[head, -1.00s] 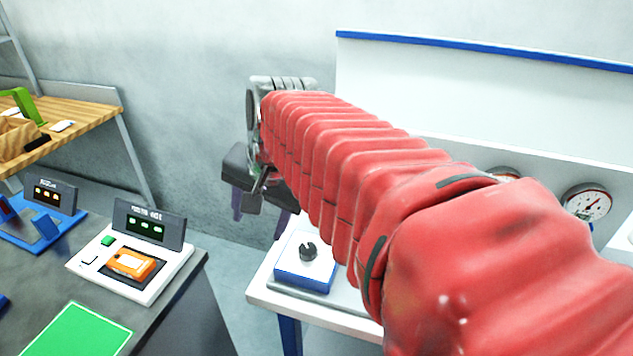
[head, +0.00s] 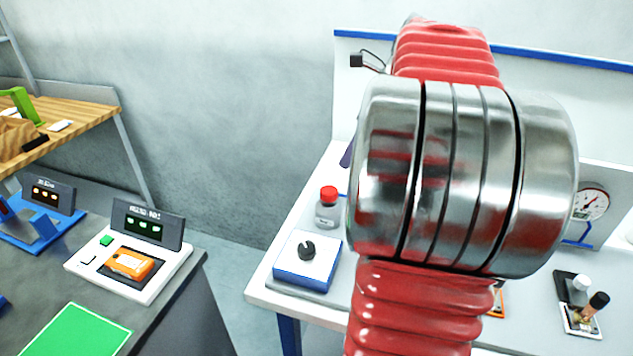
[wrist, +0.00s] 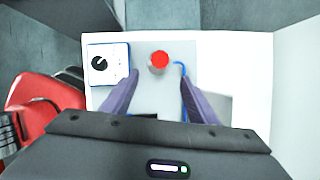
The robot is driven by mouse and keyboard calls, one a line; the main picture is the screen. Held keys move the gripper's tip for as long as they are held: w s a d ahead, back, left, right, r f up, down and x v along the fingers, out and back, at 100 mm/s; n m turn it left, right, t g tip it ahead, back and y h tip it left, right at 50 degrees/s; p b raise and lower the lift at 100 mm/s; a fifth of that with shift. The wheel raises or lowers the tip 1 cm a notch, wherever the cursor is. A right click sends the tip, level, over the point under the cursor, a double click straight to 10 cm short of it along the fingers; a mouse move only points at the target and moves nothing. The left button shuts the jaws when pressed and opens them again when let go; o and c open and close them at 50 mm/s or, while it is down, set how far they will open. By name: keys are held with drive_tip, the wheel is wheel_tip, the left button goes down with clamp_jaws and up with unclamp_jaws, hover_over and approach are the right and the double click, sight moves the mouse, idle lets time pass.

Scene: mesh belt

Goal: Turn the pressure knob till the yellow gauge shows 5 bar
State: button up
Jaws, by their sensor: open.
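A black knob (head: 306,249) sits on a white-topped blue box on the white bench; it also shows in the wrist view (wrist: 99,62), left of my fingers. I cannot tell whether it is the pressure knob. A round white dial gauge (head: 590,202) with a red rim stands at the right; its reading is too small to tell. No yellow gauge shows; part of the back panel is hidden behind my arm. My gripper (wrist: 159,75) is open and empty above the bench, its purple fingers apart. In the head view it is mostly hidden by my arm.
A grey bottle-like part with a red cap (head: 328,195) stands behind the knob box; in the wrist view the cap (wrist: 159,60) lies just beyond my fingertips. A dark tray with small parts (head: 580,300) lies at the bench's right. A grey table with devices stands left.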

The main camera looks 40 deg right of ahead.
sight(330, 190)
drive_tip(key=shift+f, duration=0.1)
drive_tip(key=x, duration=1.3)
drive_tip(key=shift+w+a+f, duration=0.1)
drive_tip(key=shift+f, duration=0.2)
